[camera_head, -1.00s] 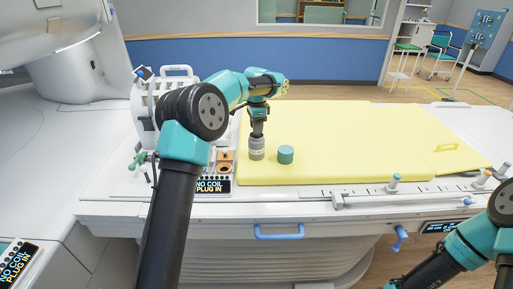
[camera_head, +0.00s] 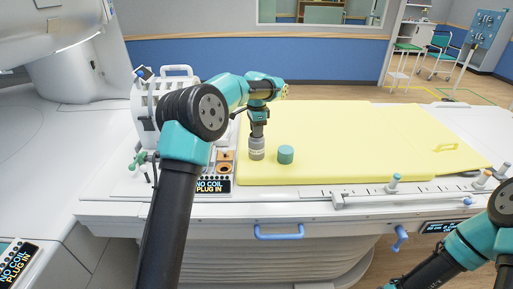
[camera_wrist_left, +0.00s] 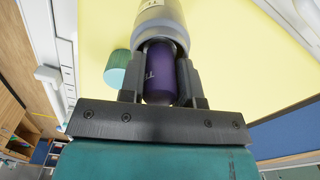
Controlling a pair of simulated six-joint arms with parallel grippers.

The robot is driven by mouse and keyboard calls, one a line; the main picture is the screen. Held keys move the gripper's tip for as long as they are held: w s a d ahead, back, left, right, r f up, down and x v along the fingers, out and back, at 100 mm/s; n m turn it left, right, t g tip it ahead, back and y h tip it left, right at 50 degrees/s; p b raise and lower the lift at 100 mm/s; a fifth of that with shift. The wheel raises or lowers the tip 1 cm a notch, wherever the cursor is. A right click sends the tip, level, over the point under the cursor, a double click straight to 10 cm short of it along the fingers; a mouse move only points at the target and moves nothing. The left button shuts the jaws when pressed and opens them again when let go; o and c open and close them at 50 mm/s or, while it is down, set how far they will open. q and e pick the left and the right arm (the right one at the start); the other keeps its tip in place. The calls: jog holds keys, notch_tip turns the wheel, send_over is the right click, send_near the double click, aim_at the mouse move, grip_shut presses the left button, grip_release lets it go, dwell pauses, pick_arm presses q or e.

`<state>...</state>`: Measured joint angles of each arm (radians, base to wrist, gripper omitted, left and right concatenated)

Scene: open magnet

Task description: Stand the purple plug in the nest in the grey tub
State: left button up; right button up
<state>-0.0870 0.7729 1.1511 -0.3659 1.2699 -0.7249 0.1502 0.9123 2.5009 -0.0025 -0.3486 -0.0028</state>
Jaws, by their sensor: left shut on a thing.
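The purple plug (camera_wrist_left: 162,72) is between the two fingers of my left gripper (camera_wrist_left: 160,88), which is shut on it. In the wrist view its far end reaches the mouth of the grey tub (camera_wrist_left: 160,14) and seems to enter it. The nest inside the tub is hidden. In the head view the grey tub (camera_head: 257,153) stands upright on the yellow mat, with my left gripper (camera_head: 257,133) pointing down right over it. The plug is hard to make out there. My right gripper is out of view; only part of that arm shows at lower right.
A teal round lid or jar (camera_head: 286,154) sits on the yellow mat (camera_head: 350,140) just right of the tub; it also shows in the wrist view (camera_wrist_left: 117,68). A panel with orange sockets (camera_head: 225,160) lies left of the tub. The mat to the right is mostly clear.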

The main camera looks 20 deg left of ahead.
pick_arm(q)
jog(key=shift+f, duration=0.65)
jog(key=shift+s+f, duration=0.1)
jog(key=shift+f, duration=0.6)
dwell(0.5)
jog(key=o, duration=1)
jog(key=shift+r, duration=0.1)
notch_tip(320, 180, up, 20)
jog(key=shift+a+f, duration=0.2)
jog(key=shift+f, duration=0.05)
jog(key=shift+s, duration=0.1)
